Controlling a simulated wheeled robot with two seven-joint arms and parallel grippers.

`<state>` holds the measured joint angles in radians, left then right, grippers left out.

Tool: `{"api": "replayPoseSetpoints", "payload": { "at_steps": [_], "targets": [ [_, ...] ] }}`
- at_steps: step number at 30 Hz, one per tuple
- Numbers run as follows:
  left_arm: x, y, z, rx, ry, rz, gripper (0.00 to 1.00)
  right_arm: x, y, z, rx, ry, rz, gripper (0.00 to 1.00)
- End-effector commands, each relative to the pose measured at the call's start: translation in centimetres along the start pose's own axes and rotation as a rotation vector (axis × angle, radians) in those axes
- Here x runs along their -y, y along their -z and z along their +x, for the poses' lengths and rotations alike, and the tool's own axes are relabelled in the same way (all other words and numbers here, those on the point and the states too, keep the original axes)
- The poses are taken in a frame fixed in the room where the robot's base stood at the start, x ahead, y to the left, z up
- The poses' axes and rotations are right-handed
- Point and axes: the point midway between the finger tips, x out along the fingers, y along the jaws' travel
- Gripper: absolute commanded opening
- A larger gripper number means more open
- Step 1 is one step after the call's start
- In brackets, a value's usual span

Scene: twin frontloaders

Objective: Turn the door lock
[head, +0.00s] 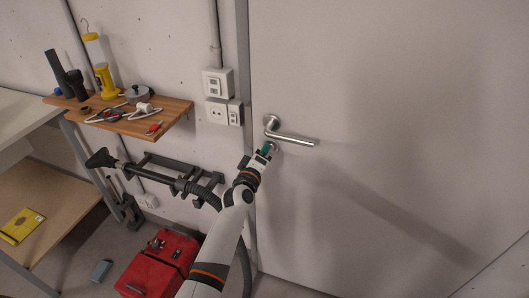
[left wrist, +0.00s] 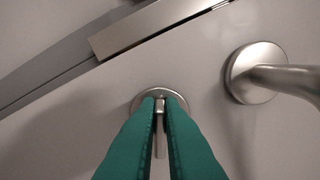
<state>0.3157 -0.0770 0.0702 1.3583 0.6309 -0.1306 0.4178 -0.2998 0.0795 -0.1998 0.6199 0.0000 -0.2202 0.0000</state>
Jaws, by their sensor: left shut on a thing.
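The door lock (left wrist: 146,104) is a round metal disc with a small thumb-turn. In the left wrist view it sits in front of my green fingers, and in the head view the gripper mostly hides it. My left gripper (head: 266,150) is at the lock, just below the door handle. Its two green fingertips (left wrist: 163,97) are close together and shut on the thumb-turn (left wrist: 160,128). The silver lever handle (head: 292,136) points right on the white door (head: 400,110); its round base (left wrist: 254,73) is at the right in the left wrist view. My right gripper is not in view.
The door frame (head: 243,60) runs just left of the lock. Left of it are wall switches (head: 217,83), a wooden shelf (head: 150,122) with tools, a hanging vacuum hose (head: 205,193) and a red toolbox (head: 158,264) on the floor. The door's right side is clear.

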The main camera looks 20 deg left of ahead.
Motion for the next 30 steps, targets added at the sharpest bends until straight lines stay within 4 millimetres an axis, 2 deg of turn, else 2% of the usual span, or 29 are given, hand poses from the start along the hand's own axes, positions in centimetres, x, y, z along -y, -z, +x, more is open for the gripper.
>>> {"api": "replayPoseSetpoints", "payload": {
  "at_steps": [6,15,30],
  "targets": [
    [-0.3,0.03,0.0,0.001,-0.001,-0.185,0.0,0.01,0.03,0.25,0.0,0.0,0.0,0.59],
    [-0.45,0.12,0.0,0.0,-0.001,-0.366,0.0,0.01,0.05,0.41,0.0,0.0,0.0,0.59],
    [-0.55,0.13,-0.01,0.0,-0.001,-0.45,0.0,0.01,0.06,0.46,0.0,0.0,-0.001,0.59]
  ]
}}
